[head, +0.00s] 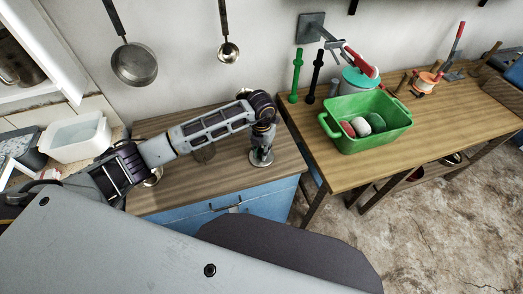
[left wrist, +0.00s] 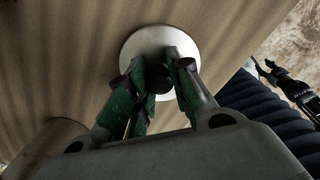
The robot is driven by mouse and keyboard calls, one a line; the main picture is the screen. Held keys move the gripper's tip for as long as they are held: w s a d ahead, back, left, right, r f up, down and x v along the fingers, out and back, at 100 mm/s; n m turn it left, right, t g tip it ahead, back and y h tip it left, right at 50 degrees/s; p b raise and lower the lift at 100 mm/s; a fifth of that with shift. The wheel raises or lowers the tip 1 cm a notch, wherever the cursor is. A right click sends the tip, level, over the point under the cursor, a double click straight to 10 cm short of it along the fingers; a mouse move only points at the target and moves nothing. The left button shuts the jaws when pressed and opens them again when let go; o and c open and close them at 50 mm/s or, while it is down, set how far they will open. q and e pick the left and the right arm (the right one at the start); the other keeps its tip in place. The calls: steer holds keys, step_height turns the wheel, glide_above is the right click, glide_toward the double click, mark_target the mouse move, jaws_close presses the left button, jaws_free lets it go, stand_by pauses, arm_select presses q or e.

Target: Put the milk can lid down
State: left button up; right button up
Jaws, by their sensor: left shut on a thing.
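The milk can lid is a pale metal disc with a dark knob; in the head view the lid (head: 261,158) is at the right end of the wooden top (head: 170,125) of the blue cabinet. My left gripper (head: 262,146) points down over it. In the left wrist view the green-padded fingers of my left gripper (left wrist: 154,82) are shut around the knob, and the lid's disc (left wrist: 147,40) shows beyond them. I cannot tell whether the lid touches the wood. A dark jointed part at the right of the left wrist view seems to be my right gripper (left wrist: 284,82); its fingers are unclear.
A green tub (head: 365,140) with several items stands on the wooden table (head: 350,176) to the right. A gap separates this table from the cabinet. A white basin (head: 75,137) stands at the left. A pan (head: 134,65) and a ladle (head: 228,51) hang on the wall.

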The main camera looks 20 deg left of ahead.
mark_target(262, 150)
arm_select(q)
steer(key=shift+f, duration=0.15)
steer(key=o, duration=0.9)
step_height(262, 150, up, 12)
steer(key=shift+r+b, duration=0.2)
steer(key=shift+b, duration=0.15)
steer(key=shift+f, duration=0.1)
stand_by(0.7)
